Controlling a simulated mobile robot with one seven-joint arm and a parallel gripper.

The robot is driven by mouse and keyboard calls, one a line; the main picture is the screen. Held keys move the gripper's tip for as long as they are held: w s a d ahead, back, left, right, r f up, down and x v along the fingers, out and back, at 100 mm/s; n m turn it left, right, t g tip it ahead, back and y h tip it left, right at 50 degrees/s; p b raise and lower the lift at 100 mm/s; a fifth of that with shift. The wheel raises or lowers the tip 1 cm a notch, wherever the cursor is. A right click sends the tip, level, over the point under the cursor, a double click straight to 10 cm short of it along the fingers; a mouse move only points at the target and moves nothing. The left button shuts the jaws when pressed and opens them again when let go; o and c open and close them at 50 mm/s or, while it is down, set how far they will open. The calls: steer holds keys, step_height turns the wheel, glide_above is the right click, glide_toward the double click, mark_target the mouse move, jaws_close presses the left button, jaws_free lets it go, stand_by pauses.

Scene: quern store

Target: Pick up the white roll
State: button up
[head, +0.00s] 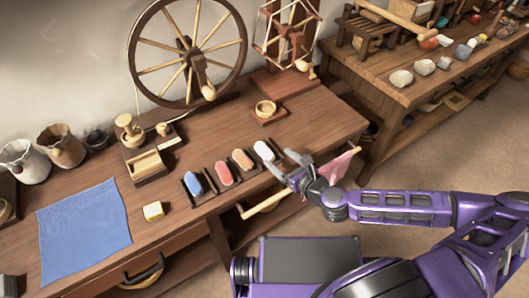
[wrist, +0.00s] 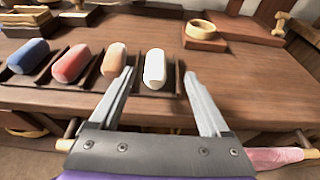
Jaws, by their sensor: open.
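The white roll (head: 264,151) lies in the right-end slot of a dark wooden tray (head: 204,198) near the table's front edge. In the wrist view the white roll (wrist: 154,68) shows beyond and between my fingers, a little left of centre. My gripper (head: 291,164) is open and empty, just in front of the tray's right end; its two fingers also show in the wrist view (wrist: 160,88). The left finger's tip overlaps the tray beside the orange roll (wrist: 114,60) in the picture. I cannot tell whether it touches anything.
A red roll (head: 223,173) and a blue roll (head: 194,183) lie in the tray's other slots. A small bowl on a wooden base (head: 266,109) stands behind. A pink cloth (head: 340,164) hangs at the table's front. The tabletop right of the tray is clear.

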mark_target(270, 154)
steer(key=x, duration=0.3)
steer(key=f+x, duration=0.1)
steer(key=x, duration=0.1)
steer(key=shift+s+a+b, duration=0.2)
steer(key=shift+s+b, duration=0.1)
steer(key=shift+w+a+f, duration=0.1)
steer(key=shift+w+a, duration=0.2)
steer(key=shift+w, duration=0.15)
steer(key=shift+c, duration=0.2)
jaws_close()
